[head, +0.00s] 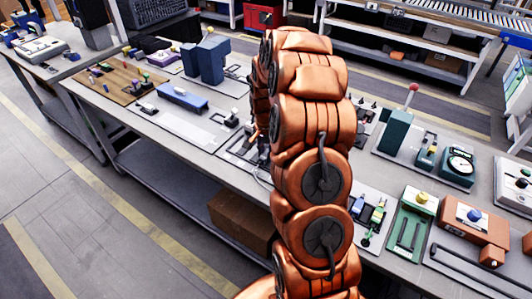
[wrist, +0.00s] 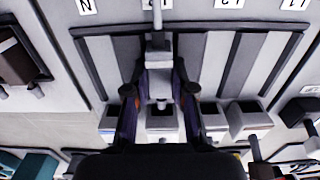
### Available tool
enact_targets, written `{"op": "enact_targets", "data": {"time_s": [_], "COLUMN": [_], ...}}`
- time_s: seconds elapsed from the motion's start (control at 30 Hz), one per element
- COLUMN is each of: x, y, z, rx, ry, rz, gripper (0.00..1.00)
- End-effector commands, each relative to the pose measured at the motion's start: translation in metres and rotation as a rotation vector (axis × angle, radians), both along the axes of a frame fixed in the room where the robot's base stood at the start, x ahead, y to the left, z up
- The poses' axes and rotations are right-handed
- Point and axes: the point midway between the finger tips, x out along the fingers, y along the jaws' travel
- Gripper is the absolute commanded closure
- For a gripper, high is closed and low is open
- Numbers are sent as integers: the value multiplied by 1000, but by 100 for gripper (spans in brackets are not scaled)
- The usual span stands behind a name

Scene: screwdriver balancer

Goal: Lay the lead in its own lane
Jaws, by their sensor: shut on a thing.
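In the wrist view my gripper (wrist: 159,66) is shut on a pale grey block-like piece, seemingly part of the lead (wrist: 158,84). A thin pale rod or cable runs up from between the fingers to the top edge. The gripper is over a panel of dark and light parallel lanes (wrist: 240,62), marked N, L2 and L1 among others along the top. I cannot tell whether the held piece touches a lane. In the head view my arm hides the gripper and the lead.
Several small open-topped blocks (wrist: 248,118) line the panel's near edge. A dark fixture (wrist: 18,55) stands to the left. In the head view the long bench holds a blue block (head: 183,97), a green box with a red-topped lever (head: 395,130) and a dial gauge (head: 459,164).

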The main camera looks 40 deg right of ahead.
Motion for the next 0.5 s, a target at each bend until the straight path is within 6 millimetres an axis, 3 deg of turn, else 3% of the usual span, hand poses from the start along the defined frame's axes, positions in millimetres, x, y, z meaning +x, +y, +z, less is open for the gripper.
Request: {"op": "enact_targets", "data": {"time_s": [0.27, 0.3, 0.5], "x": [0, 0, 0], "y": [0, 0, 0], "z": [0, 0, 0], "rx": [0, 0, 0], "ry": [0, 0, 0], "rz": [0, 0, 0], "gripper": [100, 75, 54]}}
